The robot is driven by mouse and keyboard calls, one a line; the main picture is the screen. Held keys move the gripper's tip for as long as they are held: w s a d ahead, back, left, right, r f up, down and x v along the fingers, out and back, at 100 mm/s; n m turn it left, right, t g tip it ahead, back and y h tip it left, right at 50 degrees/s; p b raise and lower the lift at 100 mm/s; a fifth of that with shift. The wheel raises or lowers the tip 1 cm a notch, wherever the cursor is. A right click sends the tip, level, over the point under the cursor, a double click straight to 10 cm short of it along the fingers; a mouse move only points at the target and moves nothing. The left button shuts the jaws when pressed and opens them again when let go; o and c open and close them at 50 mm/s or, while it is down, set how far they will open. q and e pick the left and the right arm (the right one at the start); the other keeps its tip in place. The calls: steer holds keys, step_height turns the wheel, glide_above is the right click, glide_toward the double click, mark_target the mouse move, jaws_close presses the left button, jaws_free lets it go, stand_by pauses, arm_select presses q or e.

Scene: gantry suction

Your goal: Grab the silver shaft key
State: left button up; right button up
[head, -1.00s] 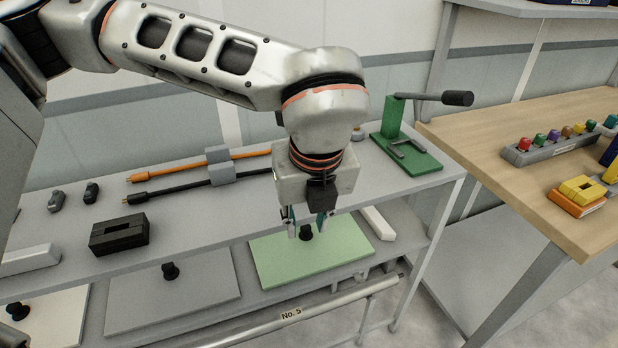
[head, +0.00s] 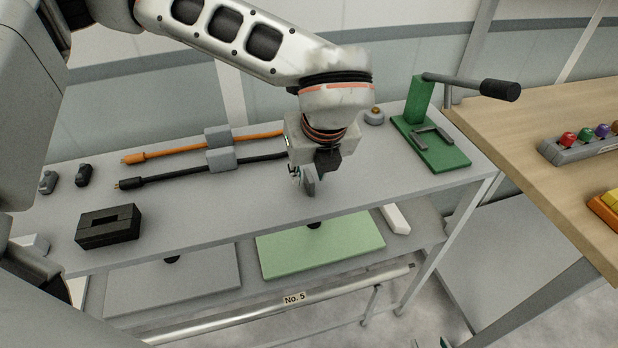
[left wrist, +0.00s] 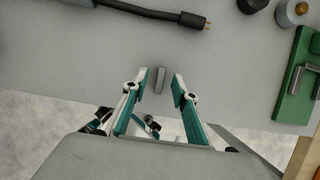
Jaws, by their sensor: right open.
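The silver shaft key (left wrist: 160,80) shows in the left wrist view as a small upright-looking grey bar on the grey shelf, near its front edge. My left gripper (left wrist: 158,92) is open, with one finger on each side of the key and gaps between. In the head view my left gripper (head: 307,185) points down low over the upper shelf, and I cannot make out the key there behind the fingers. Only a small part of my right gripper (head: 445,342) shows at the bottom edge of the head view, far from the key.
On the upper shelf (head: 215,205) are a black slotted block (head: 109,226), orange (head: 160,154) and black (head: 150,181) cables in a grey holder (head: 220,150), and a green lever press (head: 430,140). A green plate (head: 320,245) lies on the lower shelf. A wooden table (head: 560,120) stands right.

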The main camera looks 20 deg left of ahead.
arm_select(q)
steer(key=shift+x, duration=0.9)
jaws_close()
steer(key=shift+r, duration=0.1)
